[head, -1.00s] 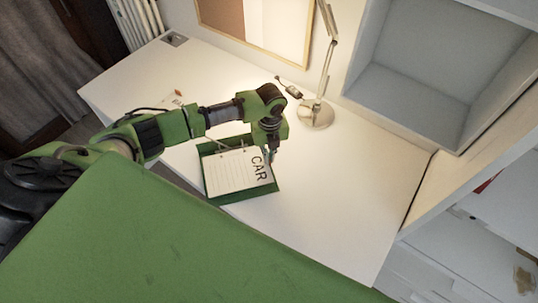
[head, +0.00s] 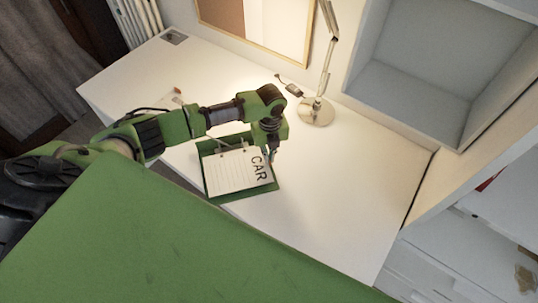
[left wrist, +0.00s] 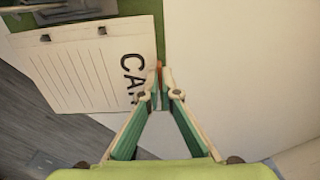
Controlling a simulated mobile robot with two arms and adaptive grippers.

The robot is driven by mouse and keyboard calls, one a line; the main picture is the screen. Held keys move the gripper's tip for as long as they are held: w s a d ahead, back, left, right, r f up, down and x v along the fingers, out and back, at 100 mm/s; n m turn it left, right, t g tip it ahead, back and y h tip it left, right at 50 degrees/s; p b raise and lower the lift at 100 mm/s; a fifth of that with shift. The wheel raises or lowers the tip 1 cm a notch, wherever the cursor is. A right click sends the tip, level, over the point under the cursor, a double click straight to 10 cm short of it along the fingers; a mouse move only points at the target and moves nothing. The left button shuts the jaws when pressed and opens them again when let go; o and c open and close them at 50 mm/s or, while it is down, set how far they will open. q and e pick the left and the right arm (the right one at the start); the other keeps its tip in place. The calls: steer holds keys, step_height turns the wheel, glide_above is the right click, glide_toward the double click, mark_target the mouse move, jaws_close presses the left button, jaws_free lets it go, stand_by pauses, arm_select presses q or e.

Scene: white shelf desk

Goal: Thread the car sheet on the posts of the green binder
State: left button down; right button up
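The car sheet (head: 235,172) is white and lined, with "CAR" in black along its right side. It lies over the green binder (head: 272,187), whose rim shows around it. In the left wrist view the sheet (left wrist: 85,75) has two dark holes near its top edge; whether the posts pass through them I cannot tell. Some green of the binder (left wrist: 134,7) shows above. My left gripper (left wrist: 161,80) has its fingertips together on the sheet's right edge, beside the letters; it also shows in the head view (head: 269,156). My right gripper is not in view.
A lamp (head: 317,110) stands behind the binder at the desk's back, with a small dark object (head: 290,88) beside it. A grey shelf compartment (head: 420,80) is at the right. The white desk (head: 340,185) is clear right of the binder.

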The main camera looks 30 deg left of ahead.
arm_select(q)
steer(key=shift+f, duration=0.35)
stand_by(0.4)
steer(key=c, duration=2.2)
jaws_free()
steer(key=shift+r, duration=0.1)
step_height(320, 180, up, 12)
steer(key=shift+f, duration=0.1)
